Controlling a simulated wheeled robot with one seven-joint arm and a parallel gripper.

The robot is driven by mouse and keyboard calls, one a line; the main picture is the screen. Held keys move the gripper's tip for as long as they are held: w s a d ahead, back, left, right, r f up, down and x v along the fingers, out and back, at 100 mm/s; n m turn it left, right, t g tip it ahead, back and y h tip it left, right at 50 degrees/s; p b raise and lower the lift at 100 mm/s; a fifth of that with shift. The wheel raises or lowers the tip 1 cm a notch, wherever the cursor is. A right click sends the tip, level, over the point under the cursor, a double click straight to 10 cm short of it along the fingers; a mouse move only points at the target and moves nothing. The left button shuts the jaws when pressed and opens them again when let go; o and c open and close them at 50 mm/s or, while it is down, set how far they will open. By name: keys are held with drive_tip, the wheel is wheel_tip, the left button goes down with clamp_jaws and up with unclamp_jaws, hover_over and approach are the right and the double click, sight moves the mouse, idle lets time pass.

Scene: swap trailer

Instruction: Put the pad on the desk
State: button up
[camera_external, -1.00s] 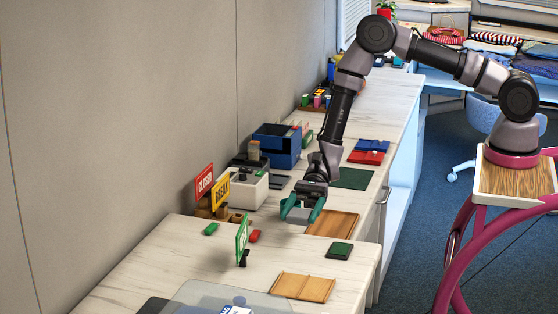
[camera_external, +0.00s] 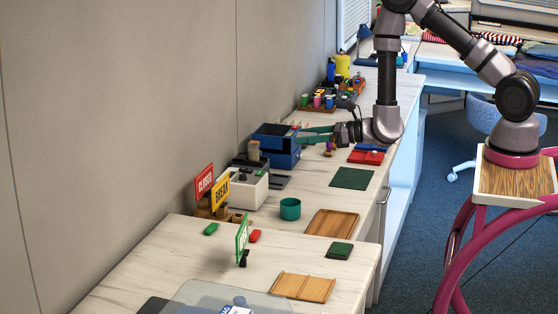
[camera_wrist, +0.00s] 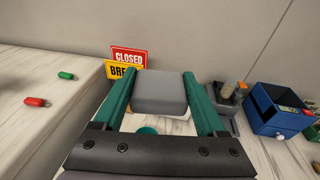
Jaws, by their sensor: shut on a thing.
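My gripper (camera_external: 315,137) has two green fingers and points left in the outside view, near the blue box. In the wrist view my gripper (camera_wrist: 160,95) is shut on a smooth grey block (camera_wrist: 160,90), which I take to be the pad. The block fills the space between the fingertips. I cannot make it out clearly in the outside view. The pale marbled worktop (camera_external: 325,194) runs along the wall below the gripper. A nearer worktop (camera_external: 175,258) adjoins it. I cannot tell which surface is the desk.
A teal cup (camera_external: 290,208), a white box (camera_external: 247,190), a blue box (camera_external: 277,148) and a wooden tray (camera_external: 331,223) stand on the worktop. A green mat (camera_external: 351,178) and red box (camera_external: 366,157) lie along its right side. Upright signs (camera_external: 204,182) stand near the wall.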

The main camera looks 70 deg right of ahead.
drive_tip(key=s+d+m+h, duration=0.1)
drive_tip(key=d+h, duration=0.1)
drive_tip(key=d, duration=0.2)
hover_over(327, 230)
drive_tip(key=shift+m, duration=0.3)
wheel_tip(327, 230, down, 15)
drive_tip(key=shift+f, duration=3.45)
drive_tip(key=shift+f, duration=0.2)
